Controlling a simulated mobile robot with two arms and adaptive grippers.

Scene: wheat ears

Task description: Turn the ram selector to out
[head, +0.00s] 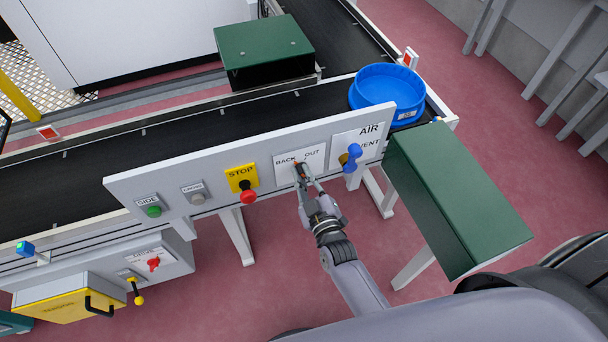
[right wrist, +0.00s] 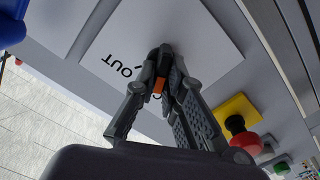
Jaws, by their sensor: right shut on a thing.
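The ram selector (right wrist: 158,86) is a small dark knob with an orange mark, on a white plate (head: 312,154) lettered BACK at left and OUT at right. The plate is on the grey control panel. My right gripper (head: 300,172) reaches up from below, its fingers closed around the selector. In the right wrist view the gripper (right wrist: 160,72) covers much of the knob and the plate's lettering appears upside down. Which word the knob points to cannot be told, as the fingers hide most of it. My left gripper is not in view.
Left of the selector are a red STOP button (head: 249,197) on yellow, a grey button (head: 198,198) and a green button (head: 153,211). A blue air valve handle (head: 350,157) is close at right. A green-topped box (head: 460,195) stands right of my arm. A blue bowl (head: 378,85) is behind.

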